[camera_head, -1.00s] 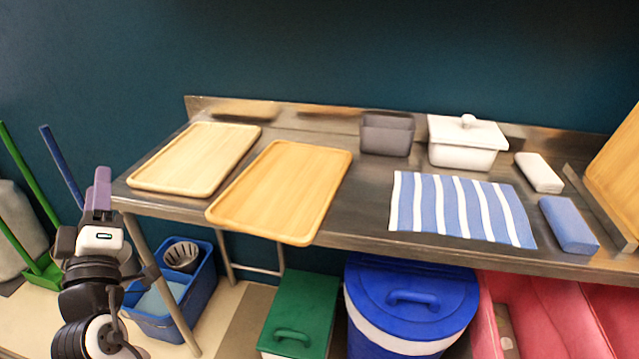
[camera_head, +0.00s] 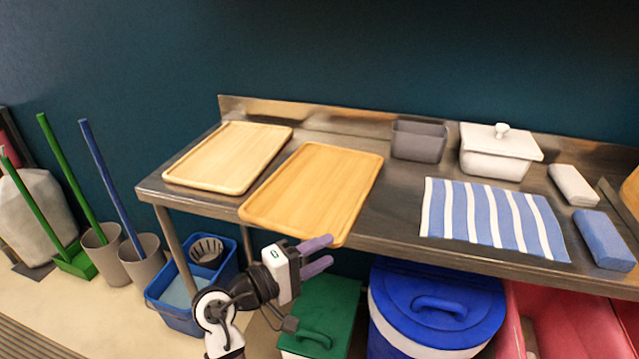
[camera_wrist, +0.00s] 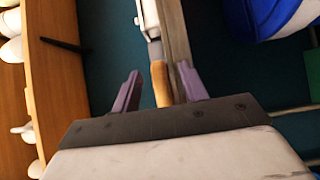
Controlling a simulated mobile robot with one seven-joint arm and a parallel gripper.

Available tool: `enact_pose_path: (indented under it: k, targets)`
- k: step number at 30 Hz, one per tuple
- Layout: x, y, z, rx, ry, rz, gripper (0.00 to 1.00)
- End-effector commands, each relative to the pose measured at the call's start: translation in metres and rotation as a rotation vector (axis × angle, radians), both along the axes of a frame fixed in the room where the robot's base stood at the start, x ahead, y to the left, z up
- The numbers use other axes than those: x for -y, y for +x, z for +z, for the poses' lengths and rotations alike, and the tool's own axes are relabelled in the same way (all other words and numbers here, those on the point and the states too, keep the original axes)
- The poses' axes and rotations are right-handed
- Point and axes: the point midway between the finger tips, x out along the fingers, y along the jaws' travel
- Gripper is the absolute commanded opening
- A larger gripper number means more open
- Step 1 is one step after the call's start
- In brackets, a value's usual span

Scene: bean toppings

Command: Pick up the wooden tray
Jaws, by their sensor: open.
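Two wooden trays lie flat on the steel table: a pale one (camera_head: 228,157) at the left and a darker one (camera_head: 315,190) to its right. The darker tray's front edge juts out past the table's front edge. My gripper (camera_head: 331,252) is open and empty at the front right corner of the darker tray, its fingers pointing right. The upper finger overlaps that corner in the picture; contact cannot be told. In the wrist view a strip of tan wood (camera_wrist: 160,84), seemingly the tray's edge, shows between the purple fingers (camera_wrist: 160,92).
On the table (camera_head: 400,215) are a grey bin (camera_head: 418,142), a white lidded dish (camera_head: 495,165), a striped cloth (camera_head: 490,215) and a blue block (camera_head: 604,240). Below stand a green bin (camera_head: 325,300), a blue lidded bin (camera_head: 437,305) and a blue bucket (camera_head: 185,318).

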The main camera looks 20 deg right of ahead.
Motion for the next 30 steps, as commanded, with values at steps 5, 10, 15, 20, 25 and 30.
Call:
enact_pose_path:
  k: [5,10,15,20,25,30]
  targets:
    - [0.011,0.003,0.001,0.001,0.000,-0.001,0.44]
    - [0.035,0.012,0.006,0.001,0.000,-0.003,0.44]
    - [0.053,0.018,0.004,0.001,-0.001,0.000,0.44]
    - [0.056,0.019,0.003,0.002,0.001,0.002,0.44]
    - [0.056,0.019,0.003,0.002,0.001,0.002,0.37]
    - [0.056,0.019,0.003,0.002,0.000,0.002,0.15]
